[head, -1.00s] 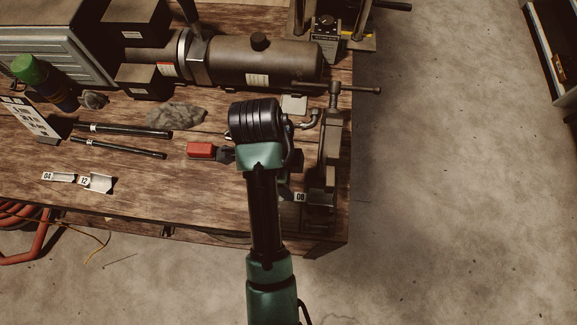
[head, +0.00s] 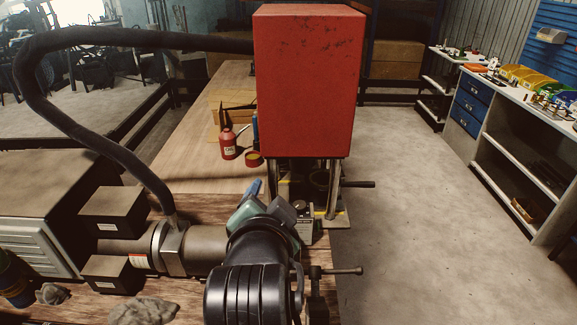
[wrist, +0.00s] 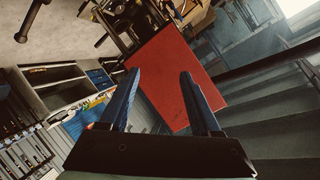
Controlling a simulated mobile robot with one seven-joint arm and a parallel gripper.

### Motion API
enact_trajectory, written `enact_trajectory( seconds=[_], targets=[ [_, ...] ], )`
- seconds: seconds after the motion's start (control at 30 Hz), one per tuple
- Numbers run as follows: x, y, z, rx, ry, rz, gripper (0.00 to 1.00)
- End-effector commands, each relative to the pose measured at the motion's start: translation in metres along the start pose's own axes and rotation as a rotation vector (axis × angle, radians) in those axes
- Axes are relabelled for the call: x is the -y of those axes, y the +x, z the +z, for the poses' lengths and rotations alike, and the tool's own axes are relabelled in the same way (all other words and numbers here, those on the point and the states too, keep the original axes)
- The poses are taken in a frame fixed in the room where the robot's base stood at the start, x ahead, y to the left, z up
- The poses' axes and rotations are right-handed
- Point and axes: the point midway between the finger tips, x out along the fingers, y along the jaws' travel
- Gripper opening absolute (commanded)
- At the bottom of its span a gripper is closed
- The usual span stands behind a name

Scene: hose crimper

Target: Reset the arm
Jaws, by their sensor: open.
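My gripper (wrist: 160,75) is open in the wrist view. Its two blue fingers stand apart with nothing held between them. Beyond them shows the red box-shaped housing (wrist: 178,85), apparently at some distance. In the head view my arm rises at the bottom centre over the near part of the wooden bench. Its black and green end partly covers the gripper and part of the bench. The red housing (head: 308,80) stands upright beyond my arm.
A grey cylinder unit (head: 205,247) and dark boxes (head: 112,212) are left of my arm. A black hose (head: 60,110) arches to the red housing. A red oil can (head: 228,146) stands on the bench (head: 190,155). Open floor (head: 410,230) lies right, before shelves (head: 500,150).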

Motion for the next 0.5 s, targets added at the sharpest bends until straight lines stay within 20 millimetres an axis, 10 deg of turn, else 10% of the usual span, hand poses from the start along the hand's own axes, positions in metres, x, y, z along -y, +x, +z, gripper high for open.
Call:
enact_trajectory(
  seconds=[0.23,0.5],
  targets=[
    [0.093,-0.103,-0.121,-0.568,-0.398,-0.373,0.64],
    [0.128,-0.222,-0.174,-1.052,-0.641,-0.464,0.64]
  ],
)
